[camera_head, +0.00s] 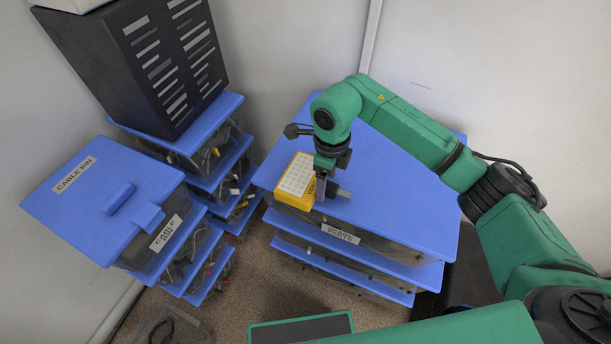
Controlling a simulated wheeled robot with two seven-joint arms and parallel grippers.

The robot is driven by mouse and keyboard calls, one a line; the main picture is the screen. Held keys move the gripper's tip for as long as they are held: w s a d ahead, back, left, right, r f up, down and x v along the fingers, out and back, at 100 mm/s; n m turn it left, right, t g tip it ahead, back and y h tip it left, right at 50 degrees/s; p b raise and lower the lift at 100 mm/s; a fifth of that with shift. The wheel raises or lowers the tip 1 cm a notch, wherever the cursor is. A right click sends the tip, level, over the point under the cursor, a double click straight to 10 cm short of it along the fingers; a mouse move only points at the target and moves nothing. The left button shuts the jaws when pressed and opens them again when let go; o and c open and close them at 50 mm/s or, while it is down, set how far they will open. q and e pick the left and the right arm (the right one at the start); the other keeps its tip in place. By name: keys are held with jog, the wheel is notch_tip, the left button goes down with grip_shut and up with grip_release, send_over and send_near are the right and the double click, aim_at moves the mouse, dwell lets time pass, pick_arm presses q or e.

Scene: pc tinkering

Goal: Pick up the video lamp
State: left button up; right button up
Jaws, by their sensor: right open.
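The video lamp (294,178) is a small yellow block with a white gridded top face. It sits on the blue lid of the right-hand stack of bins, near the lid's front left edge. My right gripper (331,190) is open and points down at the lamp's right side. One finger is right beside the lamp and overlaps its edge in the view. I cannot tell whether the finger touches it. The wrist hides part of the lid behind. My left gripper is not in view.
The blue-lidded bin stack (400,205) carries the lamp, with free lid to the right. On the left stand a cable bin (75,215) with a blue lid and a black slotted case (115,75) on another stack. White walls close off the back.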

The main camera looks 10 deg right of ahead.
jog(key=shift+f, duration=0.65)
grip_shut()
